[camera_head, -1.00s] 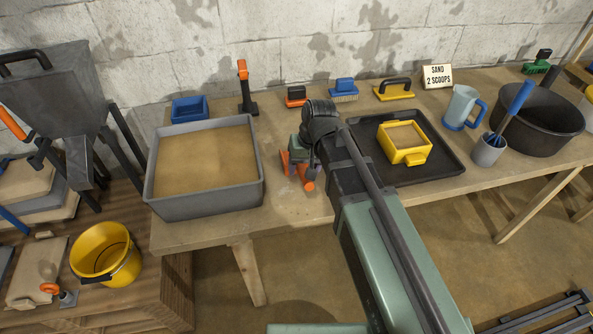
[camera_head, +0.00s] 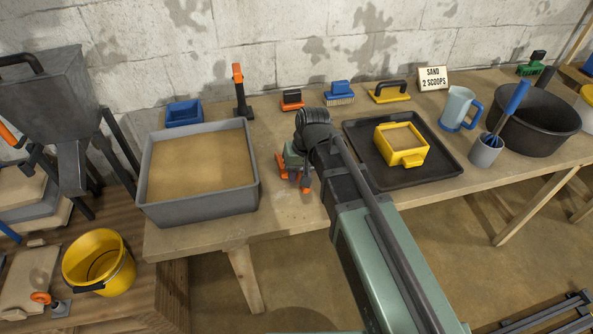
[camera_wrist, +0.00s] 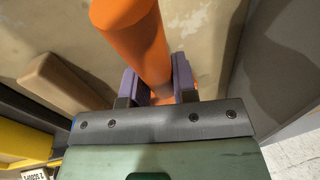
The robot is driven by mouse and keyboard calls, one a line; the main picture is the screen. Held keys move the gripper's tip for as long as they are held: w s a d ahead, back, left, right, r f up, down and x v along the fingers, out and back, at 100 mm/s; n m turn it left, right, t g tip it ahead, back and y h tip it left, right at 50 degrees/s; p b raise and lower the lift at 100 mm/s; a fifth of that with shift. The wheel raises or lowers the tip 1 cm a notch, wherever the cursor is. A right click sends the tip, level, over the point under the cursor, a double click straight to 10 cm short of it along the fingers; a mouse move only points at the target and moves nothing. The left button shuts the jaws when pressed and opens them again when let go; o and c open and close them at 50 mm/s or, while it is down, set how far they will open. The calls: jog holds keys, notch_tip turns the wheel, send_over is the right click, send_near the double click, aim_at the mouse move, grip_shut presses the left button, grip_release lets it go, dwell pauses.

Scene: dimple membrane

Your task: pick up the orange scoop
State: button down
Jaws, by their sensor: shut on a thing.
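The orange scoop (camera_head: 281,166) is above or on the table between the grey sand tray and the black tray, largely hidden by my wrist in the head view. Its thick orange handle (camera_wrist: 138,40) rises between the purple finger pads in the wrist view. My gripper (camera_wrist: 158,85) is shut on the handle, a pad on each side. In the head view my gripper (camera_head: 298,175) points down at the table. The scoop's lower part is hidden, and I cannot tell whether it touches the table.
The grey sand tray (camera_head: 198,205) stands close on the left. The black tray (camera_head: 440,170) with a yellow box (camera_head: 402,146) is on the right. A "SAND 2 SCOOPS" sign (camera_head: 433,78) and several tools line the back. A wooden piece (camera_wrist: 62,82) lies near my gripper.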

notch_tip(320, 180, up, 20)
jog(key=p, duration=1.9)
jog(key=shift+f, duration=0.1)
jog(key=c, duration=1.7)
grip_release()
grip_shut()
jog(key=shift+p, duration=0.3)
